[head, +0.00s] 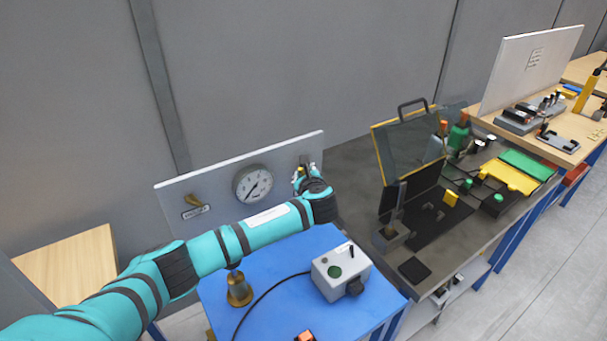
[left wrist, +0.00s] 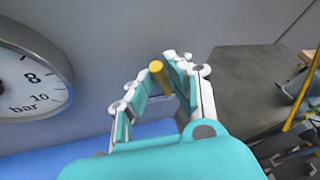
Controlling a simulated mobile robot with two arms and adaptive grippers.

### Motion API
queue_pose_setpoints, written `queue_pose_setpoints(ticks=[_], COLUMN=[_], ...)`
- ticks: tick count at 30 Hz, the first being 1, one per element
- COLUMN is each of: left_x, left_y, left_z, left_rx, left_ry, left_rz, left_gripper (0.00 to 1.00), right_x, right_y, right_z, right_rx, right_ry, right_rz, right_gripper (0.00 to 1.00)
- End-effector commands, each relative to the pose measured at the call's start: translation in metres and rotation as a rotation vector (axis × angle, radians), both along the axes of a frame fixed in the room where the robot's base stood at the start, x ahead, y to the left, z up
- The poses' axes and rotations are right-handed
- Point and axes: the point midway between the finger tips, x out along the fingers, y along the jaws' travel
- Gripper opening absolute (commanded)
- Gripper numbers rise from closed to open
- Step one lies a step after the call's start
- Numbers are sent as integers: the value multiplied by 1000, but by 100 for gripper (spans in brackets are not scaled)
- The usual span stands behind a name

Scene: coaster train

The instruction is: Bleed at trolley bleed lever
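A grey-white panel (head: 225,195) with a round pressure gauge (head: 253,184) stands behind the blue table. A brass-coloured lever (head: 194,202) with a label below it is on the panel's left part. My left gripper (head: 306,175) is at the panel's right end. In the left wrist view, a yellow lever (left wrist: 157,69) stands between the fingertips of the left gripper (left wrist: 156,76). The fingers flank it closely; whether they press on it I cannot tell. The gauge (left wrist: 28,72) shows at the left there, marked "bar". My right gripper is not in view.
On the blue table top (head: 285,270) are a brass bell (head: 238,289) and a grey box (head: 341,272) with a green button and a cable. A dark bench (head: 365,165) to the right holds a clear hinged guard (head: 408,140), bottles and small parts.

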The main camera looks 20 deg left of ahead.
Motion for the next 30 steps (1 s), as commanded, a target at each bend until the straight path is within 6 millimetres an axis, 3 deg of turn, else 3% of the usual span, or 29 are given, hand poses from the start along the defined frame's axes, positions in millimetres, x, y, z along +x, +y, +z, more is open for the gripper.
queue_pose_setpoints(ticks=[3,17,30], left_x=[0,-3,-13], left_y=[0,1,9], left_z=[0,-5,-21], left_rx=[0,-34,-221], left_ry=[0,-41,-281], left_rz=[0,-2,-1], left_gripper=[0,0,0], right_x=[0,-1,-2], right_y=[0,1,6], right_z=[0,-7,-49], right_rx=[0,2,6], right_ry=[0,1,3], right_rz=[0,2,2], right_gripper=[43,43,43])
